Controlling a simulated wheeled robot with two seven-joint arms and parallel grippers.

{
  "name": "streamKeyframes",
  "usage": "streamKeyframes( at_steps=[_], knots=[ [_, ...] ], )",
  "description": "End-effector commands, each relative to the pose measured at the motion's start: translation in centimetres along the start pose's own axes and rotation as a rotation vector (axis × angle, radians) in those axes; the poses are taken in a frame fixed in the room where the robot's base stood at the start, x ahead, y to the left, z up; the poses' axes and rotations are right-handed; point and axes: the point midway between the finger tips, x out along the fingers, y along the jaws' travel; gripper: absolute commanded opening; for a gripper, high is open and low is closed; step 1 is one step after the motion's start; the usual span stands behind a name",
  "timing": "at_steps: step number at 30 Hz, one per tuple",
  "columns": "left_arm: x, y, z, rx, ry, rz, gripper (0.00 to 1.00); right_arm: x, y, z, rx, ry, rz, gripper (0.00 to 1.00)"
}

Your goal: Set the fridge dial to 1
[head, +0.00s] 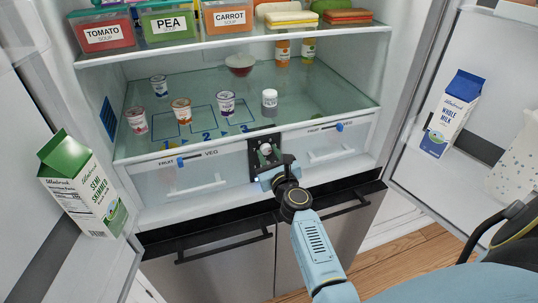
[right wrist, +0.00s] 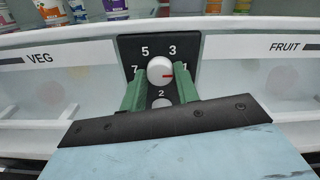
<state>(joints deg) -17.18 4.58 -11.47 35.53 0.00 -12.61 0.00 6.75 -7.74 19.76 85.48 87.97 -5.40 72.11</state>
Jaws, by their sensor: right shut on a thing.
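The fridge dial (head: 265,149) is a white round knob on a black panel between the two drawers, below the glass shelf. In the right wrist view the dial (right wrist: 159,71) carries a red mark that points right, close to the number 1 (right wrist: 184,66). The numbers 7, 5 and 3 stand to the left and above it. My right gripper (head: 268,165) reaches the panel from below. Its green fingers (right wrist: 160,92) are shut on the dial, one on each side, partly covering its sides. My left gripper is not in view.
Blue sliders (head: 181,162) sit on the drawer fronts beside the panel. Yogurt pots (head: 181,110) and a white jar (head: 270,98) stand on the shelf above. Open doors hold milk cartons (head: 86,187) (head: 452,113).

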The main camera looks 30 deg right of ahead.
Motion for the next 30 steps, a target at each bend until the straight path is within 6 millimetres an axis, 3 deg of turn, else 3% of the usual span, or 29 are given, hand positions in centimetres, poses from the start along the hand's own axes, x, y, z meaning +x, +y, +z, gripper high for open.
streamKeyframes(
  at_steps=[3,4,9,20,23,30],
  knots=[
    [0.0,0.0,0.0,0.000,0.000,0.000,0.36,0.0,0.0,-0.1,0.002,0.001,0.000,0.08],
    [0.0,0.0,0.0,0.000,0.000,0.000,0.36,0.0,0.0,-0.1,0.002,0.001,0.000,0.32],
    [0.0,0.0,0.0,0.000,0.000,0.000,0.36,0.0,0.0,-0.1,0.001,0.001,0.000,0.52],
    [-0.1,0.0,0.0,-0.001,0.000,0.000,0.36,-0.6,0.0,-0.1,0.000,0.001,0.000,0.52],
    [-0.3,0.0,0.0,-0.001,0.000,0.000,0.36,-1.9,0.0,-0.1,0.000,0.002,0.001,0.52],
    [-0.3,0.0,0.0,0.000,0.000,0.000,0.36,-7.1,0.1,-0.2,0.000,0.004,0.000,0.52]
  ],
)
